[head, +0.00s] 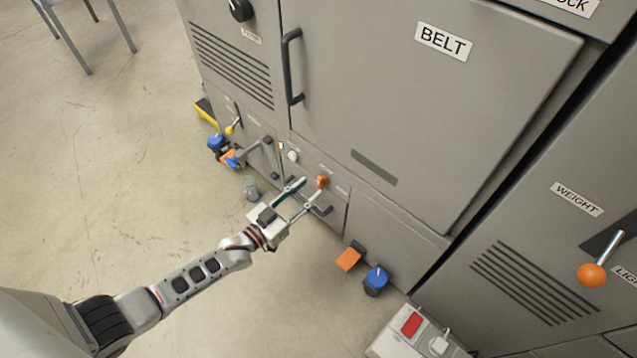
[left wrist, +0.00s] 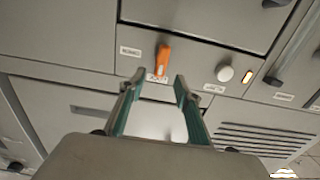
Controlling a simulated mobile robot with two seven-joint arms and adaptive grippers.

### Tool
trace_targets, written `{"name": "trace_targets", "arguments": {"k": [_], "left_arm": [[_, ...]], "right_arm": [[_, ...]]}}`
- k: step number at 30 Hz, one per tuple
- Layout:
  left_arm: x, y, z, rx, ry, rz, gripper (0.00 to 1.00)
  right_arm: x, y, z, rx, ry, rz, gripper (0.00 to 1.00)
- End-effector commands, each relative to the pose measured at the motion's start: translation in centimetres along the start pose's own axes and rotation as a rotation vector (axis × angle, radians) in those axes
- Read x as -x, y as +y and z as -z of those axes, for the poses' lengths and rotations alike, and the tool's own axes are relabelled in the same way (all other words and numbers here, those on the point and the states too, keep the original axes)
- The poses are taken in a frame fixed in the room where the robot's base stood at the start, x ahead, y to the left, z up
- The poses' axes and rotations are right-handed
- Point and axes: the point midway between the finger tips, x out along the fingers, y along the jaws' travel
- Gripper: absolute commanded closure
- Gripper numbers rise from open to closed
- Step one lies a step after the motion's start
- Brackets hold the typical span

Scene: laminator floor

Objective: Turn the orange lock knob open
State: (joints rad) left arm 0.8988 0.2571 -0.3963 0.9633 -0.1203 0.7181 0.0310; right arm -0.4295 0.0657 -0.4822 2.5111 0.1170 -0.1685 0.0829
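The orange lock knob (head: 322,181) sits on the lower front panel of the grey machine, below the big BELT door. In the left wrist view the knob (left wrist: 164,54) is an upright orange handle above a small label. My left gripper (head: 308,192) is in front of that panel, close to the knob. In the left wrist view its two green-edged fingers (left wrist: 159,77) are spread apart with nothing between them. The knob shows just beyond the fingertips, roughly in line with the gap; the fingers appear apart from it. My right gripper is not in view.
A white round knob (head: 293,156) and a small lit yellow lamp (left wrist: 247,77) are beside the orange knob. A blue-topped pedal (head: 376,279) and an orange pedal (head: 348,260) are low at the machine's foot. A grey cylinder (head: 250,188) stands on the floor near my arm.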

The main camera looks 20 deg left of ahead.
Motion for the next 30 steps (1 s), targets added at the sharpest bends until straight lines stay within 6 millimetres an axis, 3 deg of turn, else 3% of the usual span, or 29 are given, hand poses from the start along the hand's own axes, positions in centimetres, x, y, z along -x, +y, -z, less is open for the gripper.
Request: {"name": "trace_targets", "arguments": {"k": [9, 20, 24, 30], "left_arm": [[-3.7, 0.1, -0.5, 0.003, -0.006, 0.001, 0.67], [-4.4, 0.0, -0.2, 0.001, -0.003, 0.001, 0.67], [-4.4, 0.1, -0.2, 0.001, -0.003, 0.001, 0.98], [-4.4, 0.1, -0.2, 0.000, -0.004, 0.001, 1.00]], "right_arm": [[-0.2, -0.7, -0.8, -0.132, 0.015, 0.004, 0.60], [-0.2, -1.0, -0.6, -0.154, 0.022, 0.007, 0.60], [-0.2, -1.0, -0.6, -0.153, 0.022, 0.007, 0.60], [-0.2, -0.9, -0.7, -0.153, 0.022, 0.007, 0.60]]}}
